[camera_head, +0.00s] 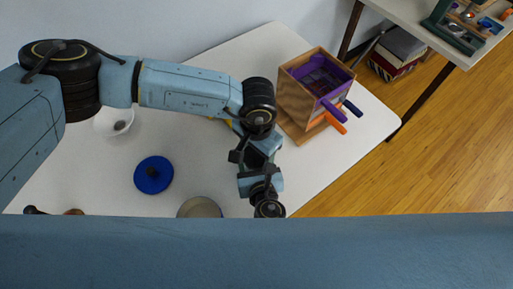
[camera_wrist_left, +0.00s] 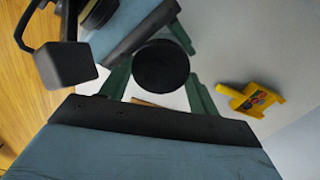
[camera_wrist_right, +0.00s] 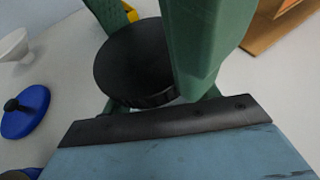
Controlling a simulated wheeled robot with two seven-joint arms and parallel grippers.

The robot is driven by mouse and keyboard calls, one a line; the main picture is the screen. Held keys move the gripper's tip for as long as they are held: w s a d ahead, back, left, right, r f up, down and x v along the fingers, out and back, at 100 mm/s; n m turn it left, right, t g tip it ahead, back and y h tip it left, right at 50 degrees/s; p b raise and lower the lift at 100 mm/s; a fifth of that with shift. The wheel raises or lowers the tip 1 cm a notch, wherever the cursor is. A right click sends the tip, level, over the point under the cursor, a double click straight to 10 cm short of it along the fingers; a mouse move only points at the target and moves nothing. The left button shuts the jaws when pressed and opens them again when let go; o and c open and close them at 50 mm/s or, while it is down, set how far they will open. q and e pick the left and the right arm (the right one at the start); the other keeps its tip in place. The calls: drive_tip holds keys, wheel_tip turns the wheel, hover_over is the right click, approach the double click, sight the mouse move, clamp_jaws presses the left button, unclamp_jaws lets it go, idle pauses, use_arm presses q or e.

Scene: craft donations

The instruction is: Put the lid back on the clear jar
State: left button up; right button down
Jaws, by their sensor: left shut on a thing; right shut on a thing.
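A black round lid (camera_wrist_left: 161,66) with a ridged rim sits between the green fingers of my left gripper (camera_wrist_left: 160,85). The right wrist view shows a black lid (camera_wrist_right: 137,62) between the fingers of my right gripper (camera_wrist_right: 160,70); both grippers appear shut on the same lid. In the head view my left arm hangs down at the centre, its fingertips hidden. A round grey top (camera_head: 200,207) is partly cut off by my blue arm part; I cannot tell whether it is the clear jar.
A blue knobbed disc (camera_head: 153,174) and a white bowl (camera_head: 115,121) lie on the white table (camera_head: 215,165). A wooden box (camera_head: 300,102) with purple and orange handles stands at the back right. A yellow holder (camera_wrist_left: 253,98) lies near my left gripper. The left-middle table has free room.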

use_arm(q)
drive_tip(key=o, duration=0.9)
drive_tip(key=shift+s, duration=0.1)
drive_tip(key=shift+r, duration=2.3)
drive_tip(key=shift+c, duration=0.2)
